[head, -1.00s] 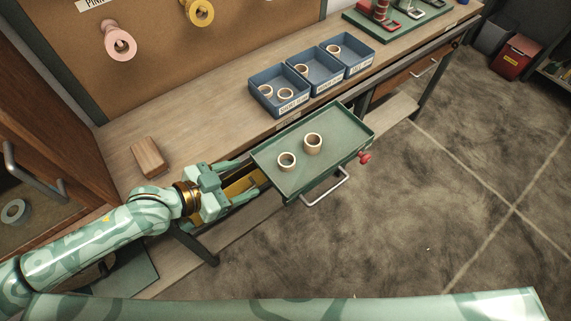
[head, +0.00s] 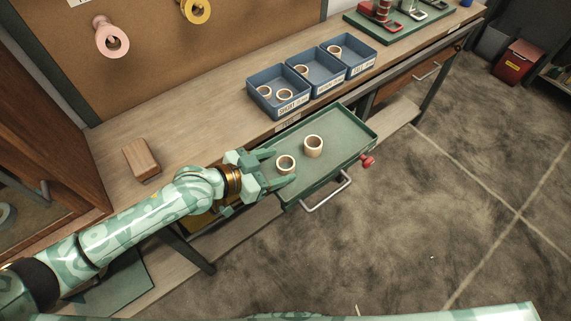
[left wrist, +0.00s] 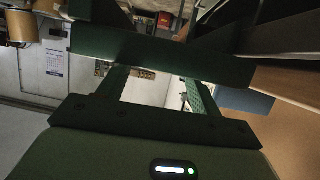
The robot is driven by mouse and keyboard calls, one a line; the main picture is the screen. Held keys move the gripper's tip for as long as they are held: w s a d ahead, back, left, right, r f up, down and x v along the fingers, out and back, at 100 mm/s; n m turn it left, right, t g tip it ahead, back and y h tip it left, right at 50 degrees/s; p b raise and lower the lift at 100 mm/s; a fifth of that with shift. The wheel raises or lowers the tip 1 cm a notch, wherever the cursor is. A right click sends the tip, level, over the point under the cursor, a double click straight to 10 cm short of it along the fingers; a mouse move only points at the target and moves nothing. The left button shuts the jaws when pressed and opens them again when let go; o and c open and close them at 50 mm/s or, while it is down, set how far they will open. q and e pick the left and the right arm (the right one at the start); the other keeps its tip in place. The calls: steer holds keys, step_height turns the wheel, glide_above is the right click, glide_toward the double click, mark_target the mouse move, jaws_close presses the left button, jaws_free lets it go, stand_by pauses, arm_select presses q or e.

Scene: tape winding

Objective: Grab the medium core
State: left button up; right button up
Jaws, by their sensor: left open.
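Two pale ring-shaped cores sit upright in the green tray (head: 340,158) in the head view. The left core (head: 285,163) looks shorter than the right core (head: 313,146); I cannot tell which one is the medium one. My left gripper (head: 277,168) is open at the tray's left end. Its fingertips point right, at the left core, one on the far side and one on the near side. I cannot tell whether they touch it. The left wrist view shows the gripper's dark fingers and a green bar across them, but no core. My right gripper is not in view.
Three labelled blue bins (head: 279,98) stand behind the tray, holding a few more cores. A wooden block (head: 141,158) lies on the bench at left. Open floor lies to the right.

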mark_target(293, 161)
arm_select(q)
steer(key=x, duration=0.3)
steer(key=shift+w+d+f+b, duration=0.1)
steer(key=shift+w+f+b, duration=0.1)
steer(key=shift+b, duration=0.15)
steer(key=c, duration=1.1)
steer(key=shift+o, duration=0.2)
steer(key=shift+s, duration=0.1)
steer(key=shift+r, duration=0.1)
